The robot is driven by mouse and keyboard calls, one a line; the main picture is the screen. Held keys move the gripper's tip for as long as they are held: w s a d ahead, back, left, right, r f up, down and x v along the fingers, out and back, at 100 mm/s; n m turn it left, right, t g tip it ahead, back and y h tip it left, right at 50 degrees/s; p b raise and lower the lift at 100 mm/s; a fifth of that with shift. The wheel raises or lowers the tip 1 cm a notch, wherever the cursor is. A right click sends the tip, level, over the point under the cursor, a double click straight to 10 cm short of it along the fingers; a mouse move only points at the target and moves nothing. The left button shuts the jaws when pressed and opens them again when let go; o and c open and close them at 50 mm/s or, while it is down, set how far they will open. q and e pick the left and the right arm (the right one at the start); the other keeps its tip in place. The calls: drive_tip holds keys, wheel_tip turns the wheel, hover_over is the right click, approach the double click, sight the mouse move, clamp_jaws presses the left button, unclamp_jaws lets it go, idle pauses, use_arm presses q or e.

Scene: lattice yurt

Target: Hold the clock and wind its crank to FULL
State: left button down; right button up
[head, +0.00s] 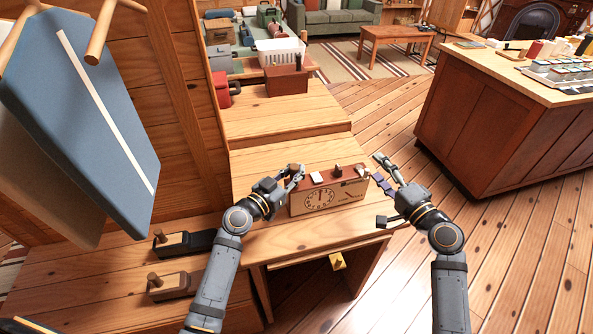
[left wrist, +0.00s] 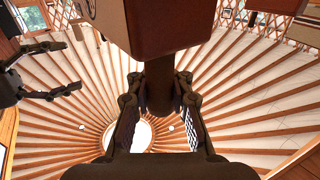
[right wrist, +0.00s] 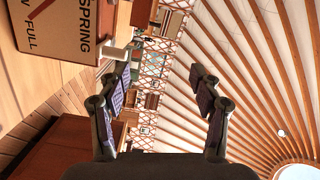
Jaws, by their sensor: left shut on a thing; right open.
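The clock (head: 328,199) stands upright on the wooden bench, with a pale front, a round dial and a small spring gauge. The right wrist view shows part of its face (right wrist: 60,35) with SPRING and FULL printed on it; the gauge reading is unclear. My left gripper (head: 297,172) is shut on a dark handle (left wrist: 162,95) at the clock's left side. My right gripper (head: 379,168) is open and empty just off the clock's right side. A pale peg (right wrist: 116,54), perhaps the crank, sticks out there near one right finger.
Two dark blocks with wooden pegs (head: 185,243) lie on the bench at left. A brown box (head: 286,79) and a red object (head: 224,92) stand further back. A blue panel (head: 88,120) hangs at left. The bench behind the clock is clear.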

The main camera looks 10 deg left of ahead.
drive_tip(key=w+a+n+g, duration=0.1)
drive_tip(key=n+g, duration=0.1)
drive_tip(key=n, duration=0.2)
drive_tip(key=w+a+r+n+g, duration=0.1)
drive_tip(key=w+a+n+g, duration=0.1)
drive_tip(key=n, duration=0.2)
drive_tip(key=w+a+n+g, duration=0.1)
drive_tip(key=w+n+g, duration=0.1)
drive_tip(key=n, duration=0.3)
drive_tip(key=shift+w+a+r+g+h, duration=0.15)
drive_tip(key=shift+a+g+h, duration=0.05)
drive_tip(key=shift+g+h, duration=0.2)
drive_tip(key=n, duration=0.1)
drive_tip(key=n+g+h, duration=0.1)
drive_tip(key=shift+d+r+n, duration=0.1)
drive_tip(key=shift+d+n, duration=0.05)
drive_tip(key=shift+n, duration=0.15)
drive_tip(key=shift+d+r+n+g+h, duration=0.2)
drive_tip(key=shift+d+n+g+h, duration=0.1)
drive_tip(key=shift+n+g+h, duration=0.55)
drive_tip(key=shift+s+d+f+n+g+h, duration=0.15)
drive_tip(key=shift+d+f+n+g+h, duration=0.2)
drive_tip(key=shift+f, duration=0.65)
drive_tip(key=shift+s+d+f+n+g+h, duration=0.15)
drive_tip(key=shift+f+n, duration=0.35)
drive_tip(key=shift+f, duration=0.5)
drive_tip(key=shift+s+d+f+n+g+h, duration=0.15)
drive_tip(key=shift+s+d+f+n+g, duration=0.2)
drive_tip(key=shift+f, duration=0.65)
drive_tip(key=shift+w+a, duration=0.15)
